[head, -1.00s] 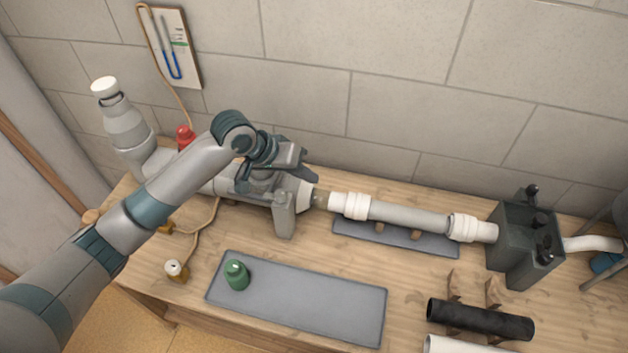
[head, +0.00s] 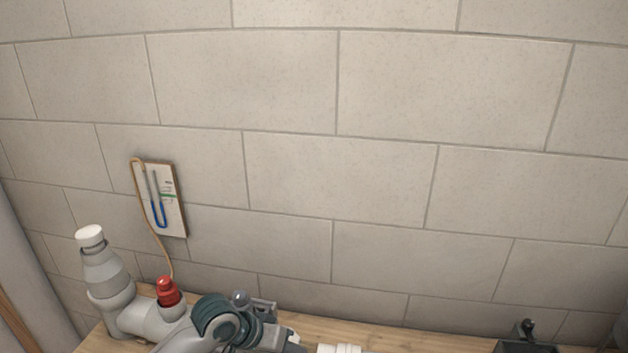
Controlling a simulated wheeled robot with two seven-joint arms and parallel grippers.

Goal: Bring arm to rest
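My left arm (head: 222,322) comes in at the bottom of the head view, over the left part of the workbench. Its wrist is near the grey pipe fitting. The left gripper's fingertips are hidden or cut off at the bottom edge, so I cannot tell whether they are open or shut. My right arm and gripper are not in view.
A grey pipe with a white cap (head: 90,236) and a red plug (head: 167,291) stand at left. A U-tube gauge board (head: 163,199) hangs on the block wall (head: 390,180). A white pipe collar (head: 340,348) and dark box (head: 524,345) show at the bottom edge.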

